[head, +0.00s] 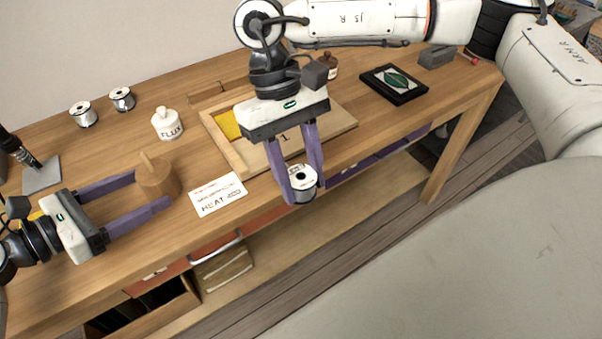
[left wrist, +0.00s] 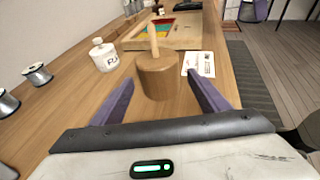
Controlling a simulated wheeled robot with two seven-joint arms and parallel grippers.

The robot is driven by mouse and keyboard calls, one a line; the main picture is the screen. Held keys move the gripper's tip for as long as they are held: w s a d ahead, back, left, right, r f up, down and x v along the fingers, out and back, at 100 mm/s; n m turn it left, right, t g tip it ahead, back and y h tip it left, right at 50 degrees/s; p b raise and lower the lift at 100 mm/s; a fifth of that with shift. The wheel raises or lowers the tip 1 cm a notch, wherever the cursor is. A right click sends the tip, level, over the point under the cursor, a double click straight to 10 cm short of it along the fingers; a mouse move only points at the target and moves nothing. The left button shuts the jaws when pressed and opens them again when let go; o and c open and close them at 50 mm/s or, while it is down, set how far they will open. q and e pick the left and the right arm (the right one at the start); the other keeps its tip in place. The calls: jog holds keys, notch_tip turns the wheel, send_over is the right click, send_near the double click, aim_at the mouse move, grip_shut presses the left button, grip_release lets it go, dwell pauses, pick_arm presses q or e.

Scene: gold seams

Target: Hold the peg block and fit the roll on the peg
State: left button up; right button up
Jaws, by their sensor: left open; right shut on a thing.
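The peg block (head: 159,184) is a round wooden block with an upright peg, standing on the table at the left. It also shows in the left wrist view (left wrist: 157,77), ahead of the fingers. My left gripper (head: 153,194) is open, with its purple fingers reaching toward the block, one on each side of its near part; I cannot tell whether they touch it. My right gripper (head: 305,182) is shut on the roll (head: 302,190), a white-ended spool with a dark centre hole, held in the air by the table's front edge. The roll is right of the block.
Two more spools (head: 83,114) and a white flux bottle (head: 167,124) stand behind the block. A white heat card (head: 217,195) lies right of it. A wooden tray (head: 237,163) sits behind my right gripper. A dark framed piece (head: 394,84) lies at the right.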

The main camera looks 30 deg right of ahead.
aim_at(153, 184)
pick_arm(q)
jog(key=shift+x, duration=1.55)
pick_arm(e)
jog(key=shift+r, duration=0.5)
pick_arm(q)
jog(key=shift+r, duration=0.15)
jog(key=c, duration=0.7)
jog(key=shift+c, duration=0.2)
pick_arm(e)
jog(key=w+a+r+m+t+y, duration=0.1)
jog(key=w+a+r+m+t, duration=0.1)
jog(key=w+a+m, duration=0.4)
jog(key=w+a+r+m+t+y, duration=0.1)
jog(key=w+a+r+m, duration=0.3)
jog(key=m, duration=0.6)
jog(key=w+a+r+m+t+y, duration=0.2)
jog(key=w+a+r+m+t, duration=0.1)
jog(key=w+a+m, duration=0.5)
jog(key=shift+a+r+t, duration=0.2)
jog(key=shift+a+t, duration=0.05)
jog(key=shift+a, duration=0.35)
jog(key=shift+a+r+t, duration=0.2)
jog(key=shift+a+t, duration=0.05)
jog(key=shift+a, duration=0.3)
jog(key=shift+w+a+r+m, duration=0.1)
jog(key=shift+a+m, duration=0.15)
jog(key=shift+m, duration=0.05)
